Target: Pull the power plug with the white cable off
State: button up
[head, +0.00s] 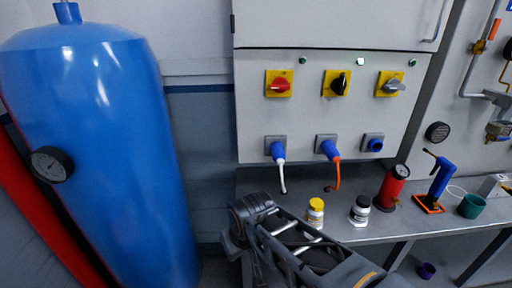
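The power plug with the white cable (277,151) is blue and sits in the left socket (268,141) on the front of the grey cabinet. Its short white cable (282,178) hangs down and ends in a dark tip above the bench. A second blue plug (329,149) with an orange cable (337,175) sits in the middle socket. The right socket (374,144) has a blue face and no cable. My dark arm reaches up from the bottom edge, below the plugs. I cannot make out my gripper's fingers in this view.
Red, black and grey rotary switches (279,84) sit above the sockets. The metal bench (385,228) holds a yellow-capped jar (315,213), a black-capped jar (360,210), a red cylinder with gauge (391,188) and a blue-handled tool (440,178). A large blue tank (100,150) stands left.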

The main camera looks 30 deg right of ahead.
aim_at(277, 151)
jog(key=u, duration=2.55)
jog(key=k, duration=1.15)
jog(key=z, duration=0.95)
